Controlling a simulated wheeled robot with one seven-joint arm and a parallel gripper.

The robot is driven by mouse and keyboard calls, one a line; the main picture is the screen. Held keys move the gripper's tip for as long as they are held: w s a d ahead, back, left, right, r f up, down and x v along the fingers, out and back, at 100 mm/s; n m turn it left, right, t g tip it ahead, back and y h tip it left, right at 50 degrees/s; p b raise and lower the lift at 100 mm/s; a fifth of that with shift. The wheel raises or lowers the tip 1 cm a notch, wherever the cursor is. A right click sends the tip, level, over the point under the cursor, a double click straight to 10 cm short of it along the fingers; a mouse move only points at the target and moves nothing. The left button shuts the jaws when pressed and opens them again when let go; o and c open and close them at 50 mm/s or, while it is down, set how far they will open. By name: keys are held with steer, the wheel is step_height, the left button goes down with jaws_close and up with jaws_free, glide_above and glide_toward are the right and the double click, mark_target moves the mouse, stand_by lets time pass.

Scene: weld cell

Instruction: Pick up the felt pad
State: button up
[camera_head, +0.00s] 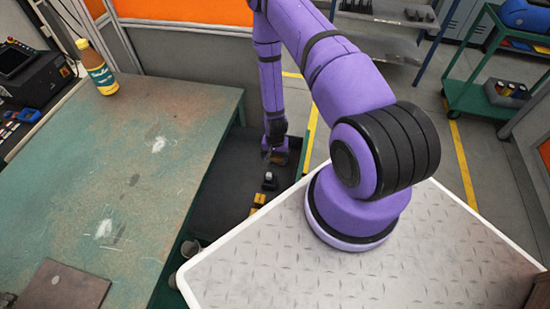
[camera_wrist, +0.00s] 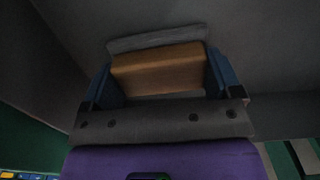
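The felt pad (camera_wrist: 158,70) looks like a brown block with a grey layer along its far side. In the wrist view it sits between the two blue fingers of my gripper (camera_wrist: 163,78) and fills the gap, with a finger against each side. In the head view my gripper (camera_head: 277,150) is low over the dark area beside the green table, with a brown edge of the pad showing at its tip. I cannot tell whether the pad touches the surface below.
The green worktable (camera_head: 175,105) stands at left, with a bottle (camera_head: 98,70) on its far edge. A small dark item (camera_head: 269,181) and yellow blocks (camera_head: 258,200) lie near my gripper in the dark area. A green cart (camera_head: 470,95) stands at far right.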

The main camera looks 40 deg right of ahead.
steer(key=shift+r, duration=0.1)
step_height(320, 180, up, 10)
steer(key=shift+f, duration=0.1)
stand_by(0.7)
